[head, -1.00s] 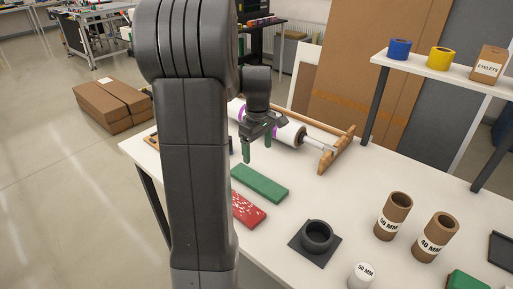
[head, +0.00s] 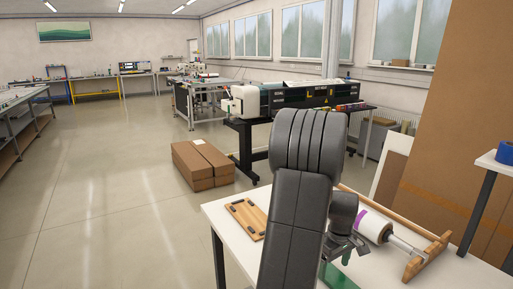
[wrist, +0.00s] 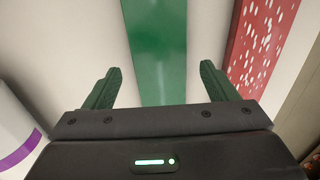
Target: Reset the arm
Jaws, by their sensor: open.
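My gripper (wrist: 160,88) is open and empty, its two green fingers spread apart in the wrist view. A green bar (wrist: 158,45) lies on the white table beyond and between the fingers, apart from them. A red bar with white flecks (wrist: 262,45) lies to its right. In the head view my gripper (head: 345,250) hangs over the table, partly hidden by my own arm. The green bar (head: 338,278) shows only in part at the bottom edge there.
A white roll with purple bands (head: 374,226) lies on a wooden rack (head: 425,258) right of my gripper. A wooden board (head: 246,218) lies on the table (head: 222,212) at left. Brown boxes (head: 202,165) stand on the floor. Open floor lies to the left.

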